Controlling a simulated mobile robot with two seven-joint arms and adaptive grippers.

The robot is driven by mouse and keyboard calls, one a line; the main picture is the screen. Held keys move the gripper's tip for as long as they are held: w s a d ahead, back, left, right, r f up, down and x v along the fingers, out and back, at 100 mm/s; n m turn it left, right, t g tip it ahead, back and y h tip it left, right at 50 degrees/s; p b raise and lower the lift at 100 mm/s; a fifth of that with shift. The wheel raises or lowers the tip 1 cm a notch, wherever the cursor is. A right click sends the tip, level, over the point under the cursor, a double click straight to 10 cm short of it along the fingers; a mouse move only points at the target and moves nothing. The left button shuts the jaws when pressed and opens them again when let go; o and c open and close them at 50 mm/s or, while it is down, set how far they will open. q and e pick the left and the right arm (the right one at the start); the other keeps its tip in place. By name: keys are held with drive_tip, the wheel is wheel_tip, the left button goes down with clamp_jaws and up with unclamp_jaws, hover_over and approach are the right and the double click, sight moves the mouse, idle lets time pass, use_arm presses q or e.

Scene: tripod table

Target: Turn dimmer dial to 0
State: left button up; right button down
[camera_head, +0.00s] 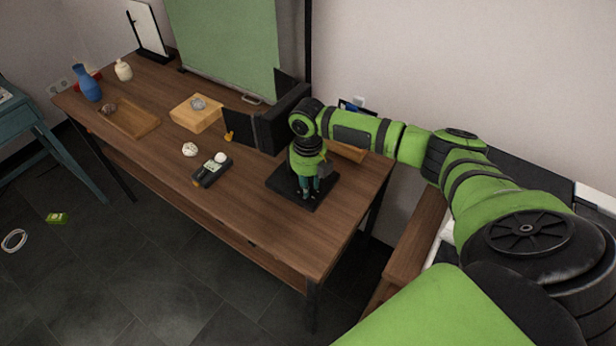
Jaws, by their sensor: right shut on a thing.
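My right gripper (308,189) points down over a flat black base plate (283,180) near the right end of the wooden table. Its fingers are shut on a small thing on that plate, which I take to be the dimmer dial. The fingers hide most of it, so its marks and its setting cannot be read. My left gripper is not in view.
A small black device (209,173) with a white knob lies left of the plate. Black upright panels (270,130) stand close behind. A wooden block (197,117), a tray (130,121) and vases are farther left. The table's (255,215) front right is clear.

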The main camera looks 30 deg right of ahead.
drive_tip(key=shift+n, duration=0.4)
drive_tip(key=c, duration=1)
unclamp_jaws()
drive_tip(key=shift+r, duration=0.15)
wheel_tip(320, 180, up, 12)
drive_tip(key=shift+f, duration=0.15)
drive_tip(key=shift+s+f, duration=0.1)
drive_tip(key=shift+s, duration=0.05)
